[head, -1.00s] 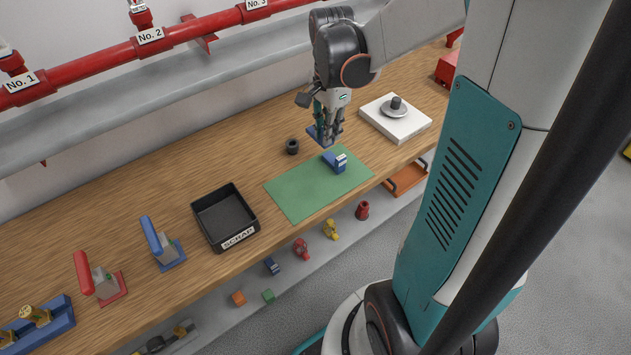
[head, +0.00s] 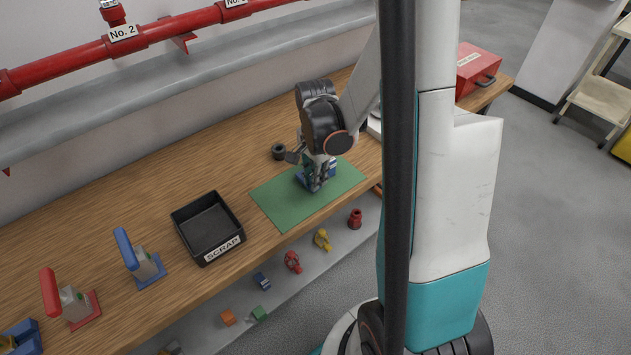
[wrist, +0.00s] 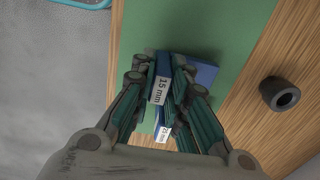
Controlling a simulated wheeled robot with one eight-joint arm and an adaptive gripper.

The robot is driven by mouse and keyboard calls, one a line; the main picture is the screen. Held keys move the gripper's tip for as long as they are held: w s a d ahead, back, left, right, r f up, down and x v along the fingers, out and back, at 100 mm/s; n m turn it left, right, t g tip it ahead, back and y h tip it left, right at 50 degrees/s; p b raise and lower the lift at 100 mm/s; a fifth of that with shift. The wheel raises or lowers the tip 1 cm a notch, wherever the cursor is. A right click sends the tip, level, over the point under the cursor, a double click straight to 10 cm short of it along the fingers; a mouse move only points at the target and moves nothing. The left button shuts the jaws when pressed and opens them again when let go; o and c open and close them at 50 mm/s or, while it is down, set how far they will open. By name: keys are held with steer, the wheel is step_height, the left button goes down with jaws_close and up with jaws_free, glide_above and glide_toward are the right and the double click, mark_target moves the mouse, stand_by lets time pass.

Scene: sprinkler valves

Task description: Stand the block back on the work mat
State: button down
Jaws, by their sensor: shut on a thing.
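My gripper (head: 316,184) is low over the green work mat (head: 275,208). It is shut on a blue block with a white "15 mm" label (wrist: 161,90), seen between the fingers in the wrist view. I cannot tell whether this block touches the mat. More blue (head: 332,168) shows just right of the fingers in the head view. In the wrist view a blue surface (wrist: 206,74) lies beside the right finger, and a second white label (wrist: 163,133) shows lower down. The fingers hide how these parts join.
A black ring-like part (head: 279,152) stands on the bench behind the mat, and also shows in the wrist view (wrist: 280,94). The black scrap tray (head: 207,227) is left of the mat. Small coloured parts lie on the lower shelf. The mat's left part is clear.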

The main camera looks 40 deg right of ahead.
steer(key=shift+f, duration=0.35)
steer(key=shift+f, duration=0.2)
steer(key=c, duration=1.6)
jaws_free()
steer(key=shift+o, duration=0.2)
steer(key=shift+r, duration=0.15)
step_height(320, 180, up, 12)
steer(key=p, duration=0.4)
steer(key=shift+p, duration=0.35)
